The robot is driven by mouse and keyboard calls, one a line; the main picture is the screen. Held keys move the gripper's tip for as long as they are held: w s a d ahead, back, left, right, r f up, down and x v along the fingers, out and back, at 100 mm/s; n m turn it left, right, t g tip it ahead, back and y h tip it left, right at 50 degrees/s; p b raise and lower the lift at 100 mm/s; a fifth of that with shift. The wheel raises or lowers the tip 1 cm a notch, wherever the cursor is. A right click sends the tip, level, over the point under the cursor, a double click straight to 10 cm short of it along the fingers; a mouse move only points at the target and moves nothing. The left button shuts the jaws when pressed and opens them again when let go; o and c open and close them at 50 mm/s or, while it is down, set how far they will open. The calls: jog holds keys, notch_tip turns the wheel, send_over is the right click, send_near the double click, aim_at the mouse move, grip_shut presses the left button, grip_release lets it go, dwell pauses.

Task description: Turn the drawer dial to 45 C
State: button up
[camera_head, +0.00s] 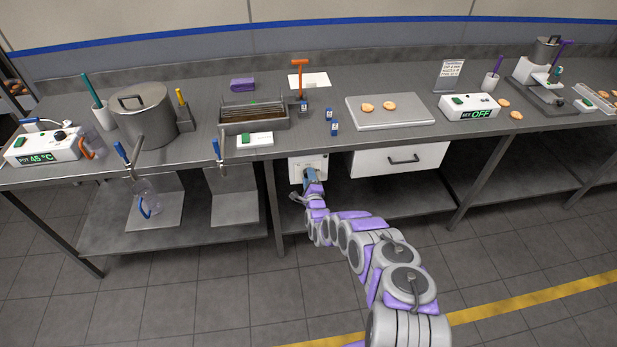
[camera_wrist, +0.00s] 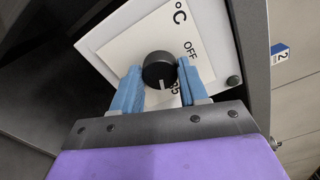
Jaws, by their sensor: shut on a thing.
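The drawer dial is a round black knob (camera_wrist: 159,68) on a pale panel (camera_wrist: 108,43), seen in the wrist view. The panel's markings show "°C", "OFF" and part of a number, the rest hidden. The knob's white mark points down in the picture, towards my gripper. My gripper (camera_wrist: 160,84) has its two blue fingers on either side of the knob, shut on it. In the head view my gripper (camera_head: 309,177) is at the white panel (camera_head: 296,165) under the counter, hiding the dial. The white drawer (camera_head: 372,163) to its right is closed.
On the counter, a left box (camera_head: 62,147) displays "45 °C" and a right box (camera_head: 453,106) displays "OFF". A tray with two biscuits (camera_head: 360,118), a rack (camera_head: 235,125) and a pot (camera_head: 143,125) stand there. A table leg (camera_head: 274,210) is just left of my gripper.

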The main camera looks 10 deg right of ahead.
jog(key=m+b, duration=0.2)
jog(key=m, duration=0.2)
jog(key=m+b, duration=0.3)
jog(key=m, duration=0.2)
jog(key=m+b, duration=0.2)
jog(key=m, duration=0.2)
jog(key=shift+d+f+m, duration=0.15)
jog(key=shift+f+m, duration=0.15)
jog(key=shift+m, duration=0.1)
jog(key=shift+r, duration=0.25)
jog(key=o, duration=1.1)
jog(key=shift+c, duration=0.2)
jog(key=shift+s+f, duration=0.1)
jog(key=s+p, duration=0.7)
jog(key=s, duration=1)
